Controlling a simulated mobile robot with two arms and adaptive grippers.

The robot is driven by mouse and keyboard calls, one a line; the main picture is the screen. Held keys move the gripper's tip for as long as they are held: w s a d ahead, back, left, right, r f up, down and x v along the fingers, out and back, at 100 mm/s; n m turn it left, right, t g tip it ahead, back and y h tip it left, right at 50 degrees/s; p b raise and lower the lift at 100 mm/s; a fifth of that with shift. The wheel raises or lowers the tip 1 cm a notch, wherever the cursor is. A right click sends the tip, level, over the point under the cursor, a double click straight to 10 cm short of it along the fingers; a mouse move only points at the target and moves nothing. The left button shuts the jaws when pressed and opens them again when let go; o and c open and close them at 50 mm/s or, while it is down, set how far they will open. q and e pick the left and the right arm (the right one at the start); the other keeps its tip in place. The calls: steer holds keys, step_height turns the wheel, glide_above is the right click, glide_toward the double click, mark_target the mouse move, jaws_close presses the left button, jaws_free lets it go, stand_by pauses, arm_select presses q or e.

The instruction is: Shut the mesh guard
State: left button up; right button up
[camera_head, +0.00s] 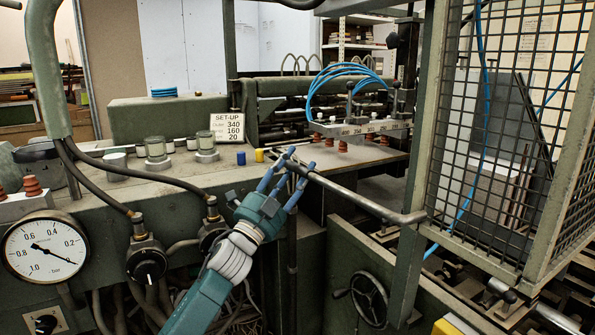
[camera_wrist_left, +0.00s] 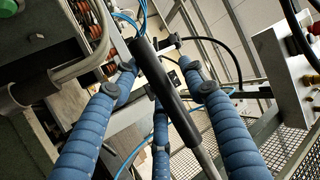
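The mesh guard (camera_head: 424,140) is a grey-green framed cage of dark wire on the right of the head view. In the left wrist view, the black grip of the bar (camera_wrist_left: 172,98) runs between the spread fingers of my gripper (camera_wrist_left: 156,67). The fingers look apart, not closed on it. Whether any finger touches the bar cannot be told. My right gripper is out of view.
A machine bench with a set-up card (camera_head: 220,126), knobs and a pressure gauge (camera_head: 45,250) lies left of the arm. A suction head with blue hoses (camera_head: 345,75) stands behind the bar. A handwheel (camera_head: 369,299) sits below it.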

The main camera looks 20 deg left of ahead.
arm_select(q)
steer(key=shift+w+a, duration=0.1)
steer(key=shift+a, duration=0.15)
steer(key=shift+s+d+f, duration=0.1)
steer(key=shift+s+f, duration=0.05)
steer(key=shift+s, duration=0.15)
steer(key=v, duration=1.1)
steer(key=shift+a, duration=0.2)
steer(key=shift+s+f, duration=0.1)
